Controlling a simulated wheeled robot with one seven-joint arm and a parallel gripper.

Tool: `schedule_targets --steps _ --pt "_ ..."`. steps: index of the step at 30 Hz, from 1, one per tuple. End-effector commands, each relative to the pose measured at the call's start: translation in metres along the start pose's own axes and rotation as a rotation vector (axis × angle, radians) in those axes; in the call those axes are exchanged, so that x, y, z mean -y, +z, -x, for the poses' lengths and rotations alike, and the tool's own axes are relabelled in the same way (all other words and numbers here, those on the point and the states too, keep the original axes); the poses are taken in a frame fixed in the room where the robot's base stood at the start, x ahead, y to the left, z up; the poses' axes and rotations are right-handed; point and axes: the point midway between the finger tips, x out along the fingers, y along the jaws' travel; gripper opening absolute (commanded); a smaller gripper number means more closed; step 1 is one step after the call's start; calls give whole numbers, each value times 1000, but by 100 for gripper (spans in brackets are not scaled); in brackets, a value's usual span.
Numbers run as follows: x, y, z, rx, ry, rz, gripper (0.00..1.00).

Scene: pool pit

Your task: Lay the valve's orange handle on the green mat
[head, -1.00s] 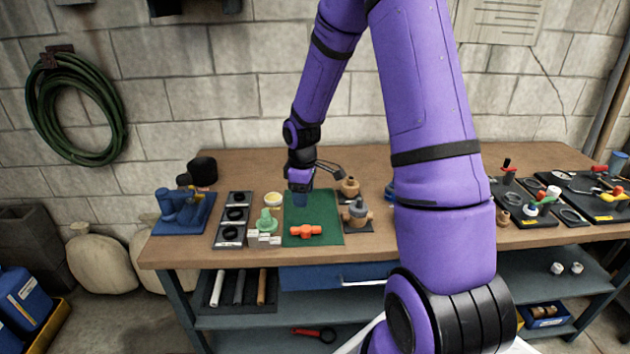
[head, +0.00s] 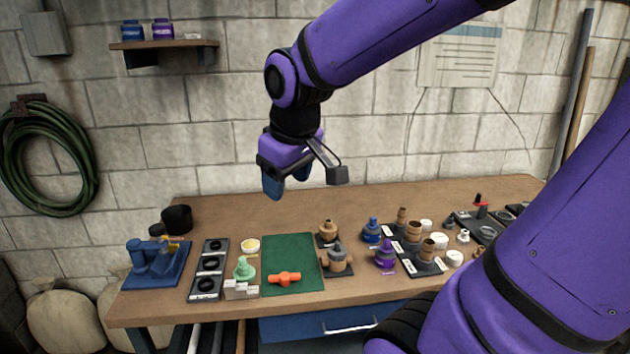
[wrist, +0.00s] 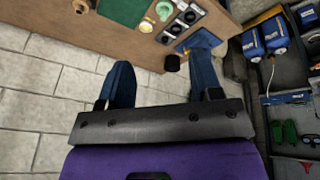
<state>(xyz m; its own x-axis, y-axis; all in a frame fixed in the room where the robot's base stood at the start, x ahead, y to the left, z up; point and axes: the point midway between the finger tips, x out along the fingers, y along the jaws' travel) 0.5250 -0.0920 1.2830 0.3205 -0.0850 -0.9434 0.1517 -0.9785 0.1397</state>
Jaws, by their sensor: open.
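The orange handle (head: 285,279) lies on the front part of the green mat (head: 292,258) on the bench, with nothing holding it. My gripper (head: 285,188) is raised well above the bench, behind and above the mat, apart from the handle. In the wrist view its two blue fingers (wrist: 163,85) are spread, with nothing between them. The mat's edge also shows at the top of the wrist view (wrist: 127,8). A grey valve-like fitting (head: 337,259) stands on a dark plate just right of the mat; I cannot tell whether it is the handle's valve.
Left of the mat are a green fitting (head: 243,268), a yellow-topped jar (head: 250,246), a black tray of rings (head: 209,270) and a blue vise (head: 157,263). Several fittings crowd the bench to the right. The air around my gripper is clear.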

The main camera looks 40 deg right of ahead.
Motion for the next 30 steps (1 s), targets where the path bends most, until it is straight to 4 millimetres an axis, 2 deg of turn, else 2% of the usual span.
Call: schedule_targets --steps 1,6,12,17,30 --pt "6 10 13 -28 -4 -25 59" --pt "20 42 43 -90 -32 -112 59" --pt "30 68 60 -133 -64 -179 59" --pt "32 75 64 -142 -75 -197 59" --pt "32 74 64 -142 -74 -197 59"
